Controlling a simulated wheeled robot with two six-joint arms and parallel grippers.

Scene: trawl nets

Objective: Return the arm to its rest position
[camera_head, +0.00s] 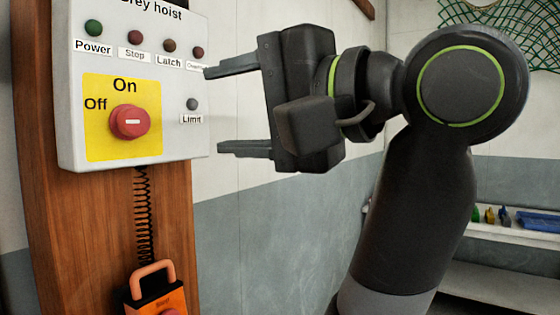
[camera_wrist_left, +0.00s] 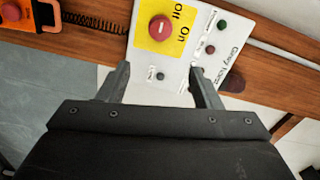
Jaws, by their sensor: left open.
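My left gripper (camera_head: 213,110) is open and empty, its two fingers pointing left at the right edge of the hoist control box (camera_head: 180,35). In the left wrist view, the open fingers (camera_wrist_left: 160,69) reach towards the box (camera_wrist_left: 175,67), with nothing between them. I cannot tell whether a fingertip touches the box. The box carries a red rotary switch (camera_head: 130,121) on a yellow plate marked On and Off. Its white bar lies level, in line with Off. The Power lamp (camera_head: 93,28) looks green. My right gripper is in neither view.
The box is fixed to a wooden post (camera_head: 60,225). A coiled cord (camera_head: 143,215) runs down to an orange pendant (camera_head: 157,300). A shelf (camera_head: 500,233) with small items is at the back right, and a green net (camera_head: 500,25) hangs above. Bare wall lies behind the gripper.

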